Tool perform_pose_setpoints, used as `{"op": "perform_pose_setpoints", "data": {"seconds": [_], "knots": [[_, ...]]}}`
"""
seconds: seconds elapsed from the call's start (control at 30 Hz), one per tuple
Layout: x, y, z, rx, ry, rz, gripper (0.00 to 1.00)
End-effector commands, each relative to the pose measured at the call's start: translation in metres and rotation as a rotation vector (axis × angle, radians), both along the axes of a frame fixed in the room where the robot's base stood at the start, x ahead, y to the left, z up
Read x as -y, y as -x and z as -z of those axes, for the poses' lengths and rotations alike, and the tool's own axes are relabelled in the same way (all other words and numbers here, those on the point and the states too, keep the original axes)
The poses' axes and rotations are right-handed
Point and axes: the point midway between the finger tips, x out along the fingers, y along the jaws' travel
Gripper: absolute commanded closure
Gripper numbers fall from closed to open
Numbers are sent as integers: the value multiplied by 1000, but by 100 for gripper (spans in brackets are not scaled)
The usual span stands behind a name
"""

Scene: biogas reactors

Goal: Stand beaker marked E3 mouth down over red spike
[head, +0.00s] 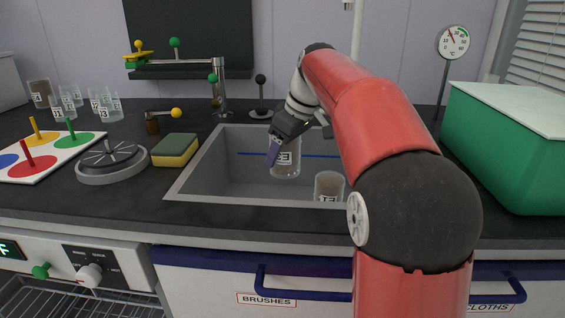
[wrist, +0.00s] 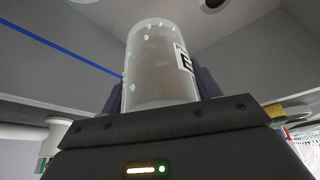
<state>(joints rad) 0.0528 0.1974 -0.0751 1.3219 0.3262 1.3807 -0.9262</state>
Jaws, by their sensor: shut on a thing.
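The beaker marked E3 (head: 286,162) is clear with brownish residue and a white label. My gripper (head: 276,145) is shut on it and holds it over the sink. In the wrist view the beaker (wrist: 160,70) stands out between the fingers, with droplets on its wall and its label partly hidden. I cannot tell which end is its mouth. The red spike (head: 28,157) stands up from a red disc (head: 32,169) on a white board (head: 62,156) at the far left, with nothing over it.
Another beaker (head: 328,185) stands in the grey sink (head: 225,175). A round grey stand (head: 112,164), a sponge (head: 175,150) and the tap (head: 219,85) lie between. Several beakers (head: 105,104) stand behind. A green bin (head: 510,145) is right.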

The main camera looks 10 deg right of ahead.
Motion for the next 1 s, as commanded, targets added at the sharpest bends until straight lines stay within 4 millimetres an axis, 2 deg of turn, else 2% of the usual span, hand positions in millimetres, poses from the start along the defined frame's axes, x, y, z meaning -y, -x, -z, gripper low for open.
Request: {"op": "perform_pose_setpoints", "data": {"seconds": [0.03, 0.1, 0.27, 0.8, 1.0], "knots": [[0, 0, -16, 1, 1, 0, 62], [0, 0, -26, -1, 1, 0, 62], [0, -1, -38, 2, 1, 1, 62], [1, -1, -104, 5, 1, 4, 62], [3, 1, -117, 5, 2, 6, 62]]}}
